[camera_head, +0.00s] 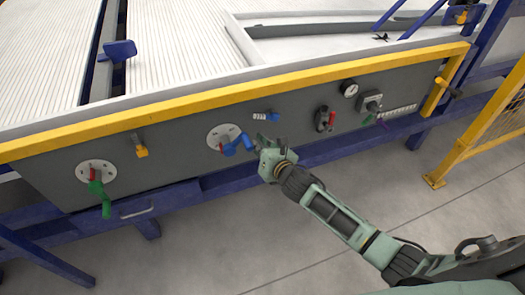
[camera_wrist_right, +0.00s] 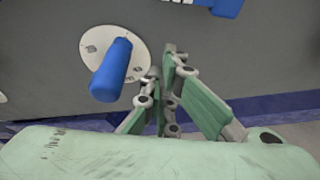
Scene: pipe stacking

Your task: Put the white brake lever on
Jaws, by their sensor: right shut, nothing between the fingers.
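No lever that is plainly all white stands out on the dark panel (camera_head: 180,160). A white round plate (camera_head: 214,131) with a red part and a blue lever (camera_head: 240,143) is just left of my right gripper (camera_head: 266,143). In the right wrist view, the blue lever (camera_wrist_right: 111,72) points at the camera in front of its white plate (camera_wrist_right: 92,44). My right gripper, in that view (camera_wrist_right: 168,58), is shut and empty, with its tips right of the blue handle. I cannot tell whether they touch. My left gripper is out of view.
Above the gripper is a small blue handle (camera_head: 271,116) with a white striped mark. Another white plate (camera_head: 85,169) carries a red part and green lever (camera_head: 101,197) at left. A gauge (camera_head: 350,88) and switches are at right. A yellow rail (camera_head: 230,92) tops the panel.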

